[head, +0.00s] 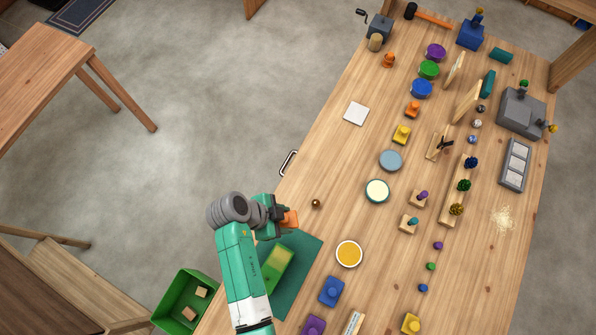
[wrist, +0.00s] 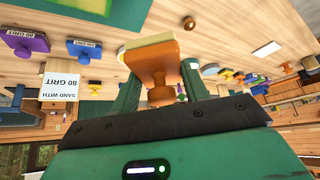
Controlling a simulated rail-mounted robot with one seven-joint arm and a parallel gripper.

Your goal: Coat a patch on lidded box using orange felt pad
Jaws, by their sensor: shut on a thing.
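My gripper (head: 278,213) is shut on the orange felt pad (head: 290,217). In the wrist view the pad (wrist: 160,58) sits between my two green fingers, held by its orange knob, with a pale face pointing away from the palm. A green box (head: 268,278), which looks like the lidded box, rests on the dark green mat (head: 305,250). A lighter yellow-green patch (head: 282,257) shows on its top near one end. My gripper is beyond that end, above the mat's far edge. My arm hides part of the box and mat.
A round dish with amber content (head: 349,253) and one with cream content (head: 377,190) stand right of the mat. A green bin (head: 185,300) is at the lower left.

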